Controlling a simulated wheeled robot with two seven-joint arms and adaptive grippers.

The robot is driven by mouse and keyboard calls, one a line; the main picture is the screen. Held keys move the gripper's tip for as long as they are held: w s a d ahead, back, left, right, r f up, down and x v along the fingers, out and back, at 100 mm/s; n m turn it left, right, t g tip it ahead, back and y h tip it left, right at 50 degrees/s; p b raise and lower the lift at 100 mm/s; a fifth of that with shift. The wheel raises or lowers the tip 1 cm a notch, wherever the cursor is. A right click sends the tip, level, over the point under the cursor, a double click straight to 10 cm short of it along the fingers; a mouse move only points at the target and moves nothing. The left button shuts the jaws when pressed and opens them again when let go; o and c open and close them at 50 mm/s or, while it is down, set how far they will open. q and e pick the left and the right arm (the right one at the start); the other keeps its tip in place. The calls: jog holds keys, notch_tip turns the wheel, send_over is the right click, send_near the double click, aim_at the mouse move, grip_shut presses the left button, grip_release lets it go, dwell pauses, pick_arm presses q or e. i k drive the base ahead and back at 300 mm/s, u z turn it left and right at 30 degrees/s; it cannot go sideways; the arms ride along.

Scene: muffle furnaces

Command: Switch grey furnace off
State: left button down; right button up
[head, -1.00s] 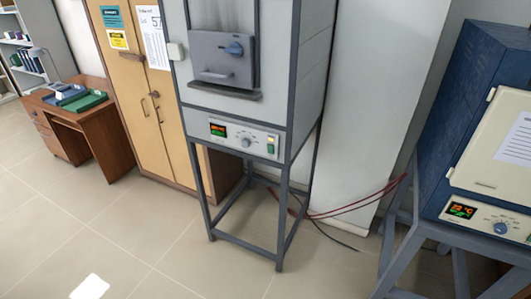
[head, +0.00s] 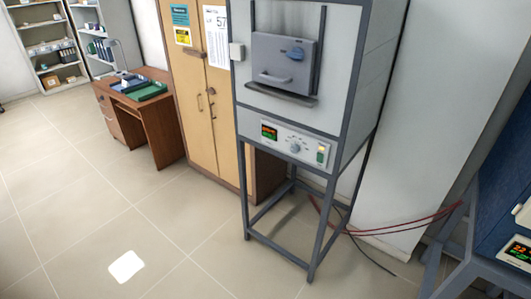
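The grey furnace (head: 352,88) stands on a tall grey metal frame right of the middle of the head view. Its door (head: 283,62) is shut and has a blue knob. The control panel (head: 293,145) below the door has a lit display (head: 269,132) with red and green digits. A round dial (head: 295,148) sits mid-panel. A switch (head: 321,154) with a green part is at the panel's right end, and a small light shows above it. Neither of my grippers is in view.
A blue furnace (head: 505,215) on a grey stand is cut off at the right edge. Red and dark cables (head: 400,228) run between the stands. A wooden cabinet (head: 200,100) and a desk (head: 150,120) stand to the left. The tiled floor in front is clear.

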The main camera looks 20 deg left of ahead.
aim_at(320, 156)
jog(key=u, duration=1.25)
jog(key=i, duration=1.55)
jog(key=z, duration=2.55)
